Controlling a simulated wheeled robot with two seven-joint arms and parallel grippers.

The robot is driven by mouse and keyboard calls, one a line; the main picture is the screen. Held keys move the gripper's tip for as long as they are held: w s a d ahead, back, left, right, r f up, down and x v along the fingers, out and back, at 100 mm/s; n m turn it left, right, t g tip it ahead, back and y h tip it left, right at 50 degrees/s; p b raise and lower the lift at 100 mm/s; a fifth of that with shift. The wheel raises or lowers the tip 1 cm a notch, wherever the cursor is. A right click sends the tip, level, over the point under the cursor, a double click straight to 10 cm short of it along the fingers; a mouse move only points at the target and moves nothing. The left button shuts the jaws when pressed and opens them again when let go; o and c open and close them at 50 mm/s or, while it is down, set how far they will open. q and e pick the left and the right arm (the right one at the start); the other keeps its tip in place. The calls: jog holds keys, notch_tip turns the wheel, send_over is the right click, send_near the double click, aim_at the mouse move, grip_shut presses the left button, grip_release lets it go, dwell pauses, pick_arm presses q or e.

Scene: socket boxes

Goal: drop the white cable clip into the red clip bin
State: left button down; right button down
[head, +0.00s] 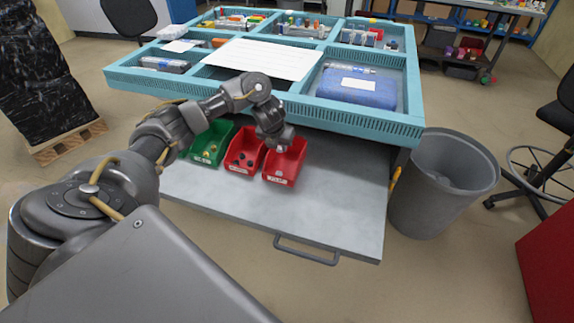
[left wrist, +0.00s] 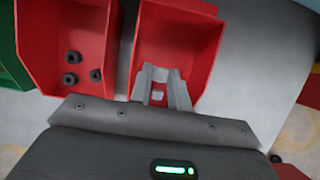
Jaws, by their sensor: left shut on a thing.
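The right-hand red bin (head: 279,181) stands on the grey pull-out shelf; the small print on its front label is too blurred to read. My left gripper (head: 281,146) is over this bin, pointing down into it. In the left wrist view, the gripper (left wrist: 158,76) is shut on a small white piece, the cable clip (left wrist: 157,97), held between the fingers. The red bin (left wrist: 206,50) surrounds the fingertips in that view, and its visible floor looks empty. The gripper hides part of the bin. My right gripper is not in view.
Another red bin (head: 242,155) with a few black round parts stands just left. A green bin (head: 207,147) is beyond it. The blue-green sorting table (head: 270,109) overhangs behind. A grey waste bin (head: 440,185) stands right of the shelf (head: 335,205), whose front is clear.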

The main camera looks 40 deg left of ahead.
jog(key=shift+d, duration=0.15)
pick_arm(q)
jog(key=c, duration=1.8)
grip_release()
jog(key=o, duration=0.5)
jog(key=shift+o, duration=0.3)
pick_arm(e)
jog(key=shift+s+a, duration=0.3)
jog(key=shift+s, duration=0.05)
pick_arm(q)
jog(key=p+v, duration=0.6)
jog(key=v, duration=0.4)
jog(key=shift+s+r, duration=0.15)
jog(key=shift+r, duration=0.15)
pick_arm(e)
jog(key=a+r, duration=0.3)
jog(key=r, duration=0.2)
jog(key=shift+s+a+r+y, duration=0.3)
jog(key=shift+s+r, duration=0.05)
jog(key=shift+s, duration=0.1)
